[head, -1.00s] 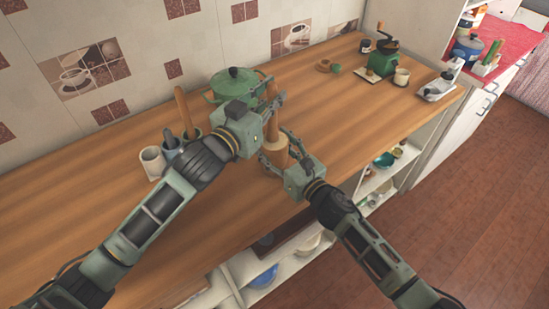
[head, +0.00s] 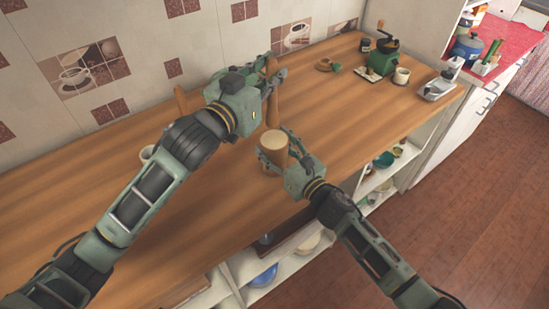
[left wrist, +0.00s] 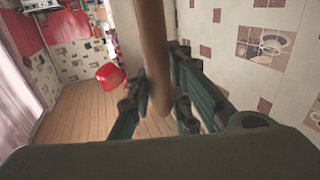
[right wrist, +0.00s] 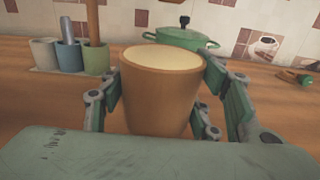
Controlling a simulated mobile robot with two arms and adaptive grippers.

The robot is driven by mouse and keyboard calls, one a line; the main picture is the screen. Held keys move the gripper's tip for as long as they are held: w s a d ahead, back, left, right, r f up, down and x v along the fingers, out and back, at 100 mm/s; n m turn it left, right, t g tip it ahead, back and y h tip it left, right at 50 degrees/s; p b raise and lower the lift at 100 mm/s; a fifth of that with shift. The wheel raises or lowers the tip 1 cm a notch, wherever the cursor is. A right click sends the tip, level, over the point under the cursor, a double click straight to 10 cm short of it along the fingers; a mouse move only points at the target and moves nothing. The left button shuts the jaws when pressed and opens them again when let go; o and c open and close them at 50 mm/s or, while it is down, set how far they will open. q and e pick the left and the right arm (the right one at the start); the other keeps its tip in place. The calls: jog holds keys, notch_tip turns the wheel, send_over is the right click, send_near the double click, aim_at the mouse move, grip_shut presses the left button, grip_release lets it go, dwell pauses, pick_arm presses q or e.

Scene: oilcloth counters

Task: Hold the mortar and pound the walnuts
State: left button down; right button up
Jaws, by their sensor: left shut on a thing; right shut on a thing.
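A brown wooden mortar (head: 273,151) stands upright on the wooden counter, and also shows in the right wrist view (right wrist: 158,98). My right gripper (head: 275,152) is shut around its sides. Its top looks pale and flat; I cannot make out walnuts inside. My left gripper (head: 272,78) is shut on a long wooden pestle (head: 272,108) and holds it about upright above the mortar, clear of its rim. In the left wrist view the pestle (left wrist: 152,45) passes between the fingers.
A green lidded pot (right wrist: 180,38) stands behind the mortar, hidden in the head view by my left gripper. Utensil cups (right wrist: 68,56) stand to the left. A green grinder (head: 383,62), a cup (head: 401,76) and a metal dish (head: 437,89) are at the far right.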

jog(key=o, duration=1.4)
jog(key=shift+o, duration=0.2)
jog(key=v, duration=1.2)
jog(key=shift+f, duration=0.1)
